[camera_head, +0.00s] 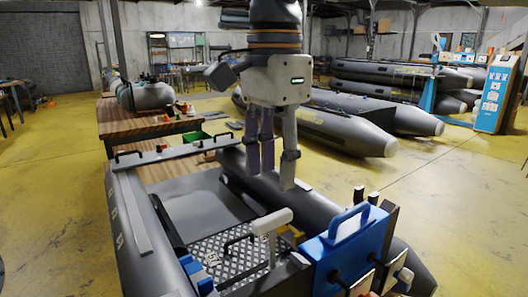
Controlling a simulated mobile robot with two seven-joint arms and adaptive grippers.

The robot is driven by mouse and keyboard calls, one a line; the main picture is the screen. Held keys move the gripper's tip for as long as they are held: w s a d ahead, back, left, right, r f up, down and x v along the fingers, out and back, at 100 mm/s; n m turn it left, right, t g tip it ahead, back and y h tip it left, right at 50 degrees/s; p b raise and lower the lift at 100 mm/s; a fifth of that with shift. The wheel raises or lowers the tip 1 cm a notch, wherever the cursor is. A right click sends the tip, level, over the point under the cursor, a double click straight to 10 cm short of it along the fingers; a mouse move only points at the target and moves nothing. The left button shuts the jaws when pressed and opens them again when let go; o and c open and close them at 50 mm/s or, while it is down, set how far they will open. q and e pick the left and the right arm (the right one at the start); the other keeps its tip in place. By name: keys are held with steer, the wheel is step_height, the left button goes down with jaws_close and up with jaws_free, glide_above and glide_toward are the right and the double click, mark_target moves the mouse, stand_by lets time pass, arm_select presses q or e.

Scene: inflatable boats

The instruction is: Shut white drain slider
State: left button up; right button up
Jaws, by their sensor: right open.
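My right gripper (272,174) hangs down from the top centre, its fingers apart, with nothing seen between them. It is above and behind a white T-shaped piece (271,222) on a post inside the grey inflatable boat (140,235). I cannot tell whether this piece is the white drain slider. Another small white piece (404,276) shows at the boat's lower right. No slider opening or track can be made out. My left gripper is not in view.
A blue box with a handle (345,235) stands at the boat's near right. A wooden workbench (140,128) is behind. Yellow floor (440,190) is clear at right.

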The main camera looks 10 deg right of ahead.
mark_target(273, 216)
steer(key=shift+s+f, duration=0.6)
steer(key=shift+f, duration=0.15)
steer(key=f, duration=0.1)
steer(key=f+b, duration=0.1)
steer(key=f, duration=0.2)
steer(key=shift+w+f, duration=0.25)
steer(key=shift+w, duration=0.05)
step_height(273, 216, down, 2)
steer(key=shift+s+f+p, duration=0.1)
steer(key=shift+s+p, duration=0.05)
steer(key=shift+p, duration=0.25)
steer(key=shift+f, duration=0.55)
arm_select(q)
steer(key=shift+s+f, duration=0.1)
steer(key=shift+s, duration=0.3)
arm_select(e)
jaws_close()
